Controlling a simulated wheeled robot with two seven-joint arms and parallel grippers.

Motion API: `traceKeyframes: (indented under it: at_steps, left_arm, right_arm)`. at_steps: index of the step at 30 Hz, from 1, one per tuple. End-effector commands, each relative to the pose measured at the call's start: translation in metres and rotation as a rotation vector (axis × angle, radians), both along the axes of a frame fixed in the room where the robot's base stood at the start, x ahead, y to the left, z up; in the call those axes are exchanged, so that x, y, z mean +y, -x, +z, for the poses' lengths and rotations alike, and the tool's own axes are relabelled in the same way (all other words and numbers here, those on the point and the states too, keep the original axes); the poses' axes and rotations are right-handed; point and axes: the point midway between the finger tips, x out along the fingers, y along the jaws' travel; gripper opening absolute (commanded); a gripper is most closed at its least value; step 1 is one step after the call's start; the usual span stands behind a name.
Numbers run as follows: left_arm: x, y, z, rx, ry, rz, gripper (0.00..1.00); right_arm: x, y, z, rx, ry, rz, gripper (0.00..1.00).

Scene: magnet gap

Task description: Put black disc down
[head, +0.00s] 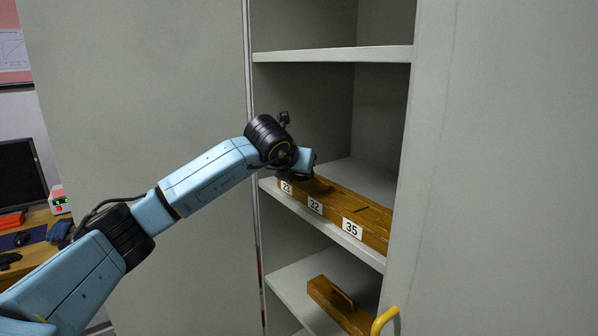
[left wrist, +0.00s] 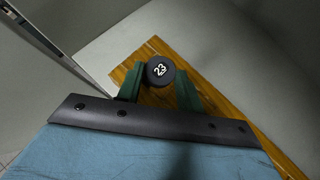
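The black disc (left wrist: 160,71), marked 23 in white, shows between the green fingers of my left gripper (left wrist: 160,82) in the left wrist view. Both fingertips appear to meet its sides. The disc is over the end of the wooden rack (left wrist: 222,112); I cannot tell whether it touches the wood. In the head view the rack (head: 376,232) lies on the middle shelf, with labels 32 and 35 and a partly readable label at its left end. My left wrist is above that end and hides the fingers and disc. My right gripper is in no view.
The rack stands on a grey cabinet shelf (head: 351,245), with another shelf (head: 335,54) above. The cabinet side (head: 430,150) bounds the opening on the right. A second wooden piece (head: 340,304) lies on the shelf below, near a yellow handle (head: 385,320).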

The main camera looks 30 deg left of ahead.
Motion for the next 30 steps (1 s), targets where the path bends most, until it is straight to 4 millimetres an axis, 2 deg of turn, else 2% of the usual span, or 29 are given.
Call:
traceKeyframes:
  at_steps: [1,4,11,17,24,30]
  left_arm:
    - [0.0,0.0,-0.001,0.002,0.001,-0.001,0.45]
    - [-0.001,0.0,-0.001,0.003,0.0,-0.001,0.57]
    - [-0.001,0.001,0.004,0.003,0.0,-0.003,0.57]
    - [-0.006,0.027,0.023,-0.002,-0.002,-0.004,0.57]
    - [-0.014,0.068,0.055,-0.001,-0.001,-0.003,0.57]
    - [-0.017,0.088,0.071,0.0,0.0,-0.001,0.57]
  right_arm:
    - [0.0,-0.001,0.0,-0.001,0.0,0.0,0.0]
    - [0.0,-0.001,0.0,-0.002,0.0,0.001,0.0]
    - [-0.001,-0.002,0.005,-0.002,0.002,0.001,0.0]
    - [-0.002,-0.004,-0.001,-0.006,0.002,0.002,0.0]
    - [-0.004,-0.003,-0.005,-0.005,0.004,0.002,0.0]
    - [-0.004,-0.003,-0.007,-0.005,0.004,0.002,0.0]
